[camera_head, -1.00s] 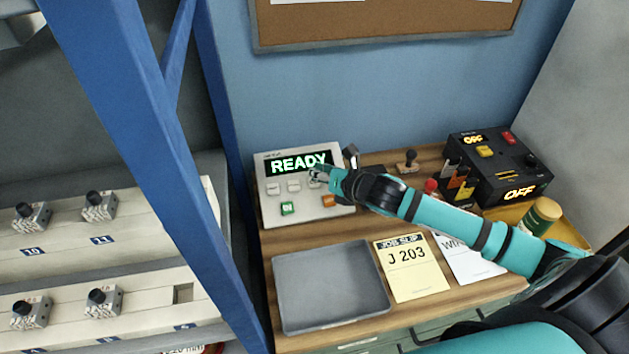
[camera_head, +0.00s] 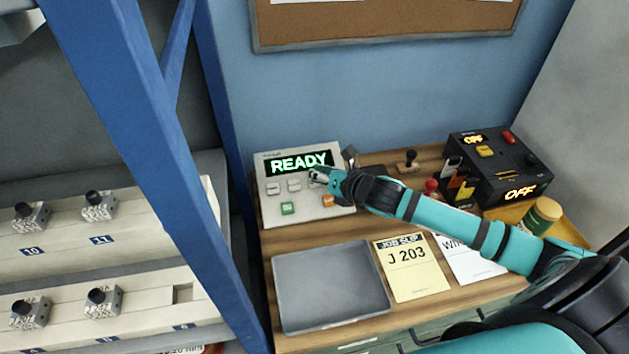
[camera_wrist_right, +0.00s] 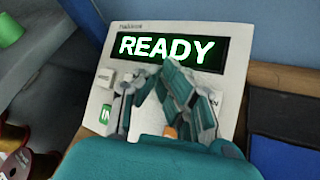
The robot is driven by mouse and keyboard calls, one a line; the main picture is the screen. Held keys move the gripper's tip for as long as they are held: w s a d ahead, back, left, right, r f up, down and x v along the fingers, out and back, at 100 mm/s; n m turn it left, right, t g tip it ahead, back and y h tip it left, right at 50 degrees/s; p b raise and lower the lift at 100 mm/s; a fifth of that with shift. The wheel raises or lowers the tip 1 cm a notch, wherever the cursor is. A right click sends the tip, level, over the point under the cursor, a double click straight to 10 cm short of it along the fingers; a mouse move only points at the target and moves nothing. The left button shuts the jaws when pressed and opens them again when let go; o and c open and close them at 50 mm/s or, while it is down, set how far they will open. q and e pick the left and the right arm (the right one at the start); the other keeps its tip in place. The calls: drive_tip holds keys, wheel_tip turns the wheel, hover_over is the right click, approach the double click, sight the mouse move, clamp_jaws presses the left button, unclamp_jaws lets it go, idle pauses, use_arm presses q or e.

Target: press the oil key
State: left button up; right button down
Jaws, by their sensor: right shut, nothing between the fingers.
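A light grey control panel (camera_head: 270,214) stands on the wooden bench, with a dark display (camera_head: 302,162) reading READY in green. Below it is a row of white keys, among them a left one (camera_head: 273,188) and a middle one (camera_head: 294,185). Lower down are a green key (camera_head: 288,208) and an orange key (camera_head: 328,201). I cannot read which key is the oil key. My right gripper (camera_head: 317,177) is shut and empty at the right end of the white row, hiding that spot; contact cannot be told. In the wrist view its fingers (camera_wrist_right: 168,72) cover much of the keypad. My left gripper is out of view.
A grey tray (camera_head: 282,306) and a yellow job slip (camera_head: 413,273) reading J 203 lie in front. A black box (camera_head: 520,172) with OFF displays stands at right. A blue post (camera_head: 150,150) rises at left. A small jar (camera_head: 540,215) is near my right arm.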

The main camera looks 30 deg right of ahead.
drive_tip(key=shift+w+f, duration=0.15)
drive_tip(key=shift+f, duration=0.25)
drive_tip(key=shift+r, duration=0.1)
idle(0.5)
drive_tip(key=shift+s+r+p, duration=0.35)
drive_tip(key=shift+r+p, duration=0.35)
drive_tip(key=shift+p, duration=0.05)
drive_tip(key=shift+r+p, duration=0.45)
drive_tip(key=shift+p, duration=0.05)
drive_tip(key=r+p, duration=0.1)
drive_tip(key=s+r+p, duration=0.1)
drive_tip(key=r+p, duration=0.1)
drive_tip(key=p, duration=0.1)
drive_tip(key=shift+s+a+r, duration=0.25)
drive_tip(key=shift+s+r, duration=0.1)
drive_tip(key=shift+s, duration=0.05)
